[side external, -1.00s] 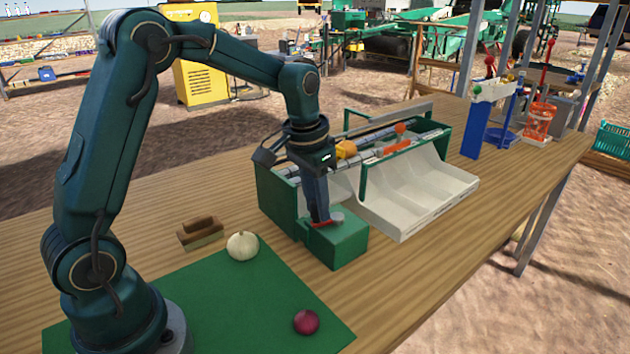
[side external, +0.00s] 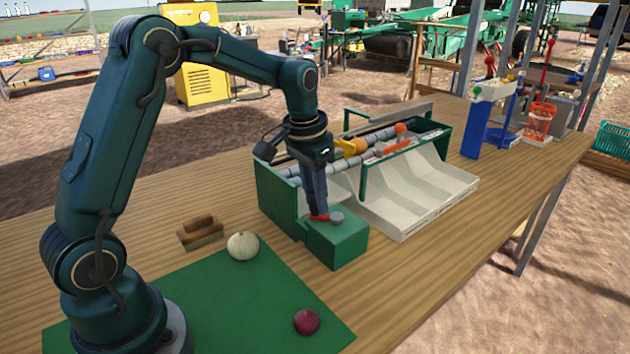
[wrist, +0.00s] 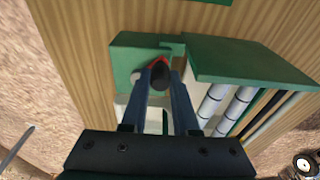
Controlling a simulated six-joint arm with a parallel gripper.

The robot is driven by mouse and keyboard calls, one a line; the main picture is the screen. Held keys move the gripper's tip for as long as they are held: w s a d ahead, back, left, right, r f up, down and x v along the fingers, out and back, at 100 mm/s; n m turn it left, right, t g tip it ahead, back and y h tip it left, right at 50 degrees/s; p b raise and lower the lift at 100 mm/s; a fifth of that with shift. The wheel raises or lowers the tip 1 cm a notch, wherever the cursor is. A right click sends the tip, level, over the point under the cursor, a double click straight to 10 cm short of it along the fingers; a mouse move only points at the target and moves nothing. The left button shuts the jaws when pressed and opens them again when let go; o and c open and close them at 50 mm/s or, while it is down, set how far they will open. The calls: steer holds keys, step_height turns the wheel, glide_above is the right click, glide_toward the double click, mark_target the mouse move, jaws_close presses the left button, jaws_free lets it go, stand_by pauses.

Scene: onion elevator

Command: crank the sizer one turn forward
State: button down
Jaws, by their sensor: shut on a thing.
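The sizer (side external: 277,197) is a green-framed bench machine with grey rollers and pale chutes on its right side. A green box (side external: 340,246) stands at its near end, with a grey round hub on top. A red crank arm (side external: 323,217) reaches left from the hub. My gripper (side external: 318,214) points down over this box and is shut on the crank's handle. In the wrist view, the dark crank knob (wrist: 160,74) sits between my two fingers, with a bit of red beside it.
A white onion (side external: 243,246) and a red onion (side external: 307,322) lie on the green mat (side external: 235,305). A wooden brush-like block (side external: 200,233) lies left of the sizer. A blue and white stand (side external: 485,120) and an orange basket (side external: 538,122) stand farther right. Bare tabletop lies in front of the sizer.

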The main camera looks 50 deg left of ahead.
steer(key=shift+w+a+r, duration=0.1)
steer(key=shift+w+a, duration=0.05)
steer(key=shift+w, duration=0.35)
steer(key=shift+w+a, duration=0.2)
steer(key=shift+w, duration=0.45)
steer(key=shift+w, duration=0.7)
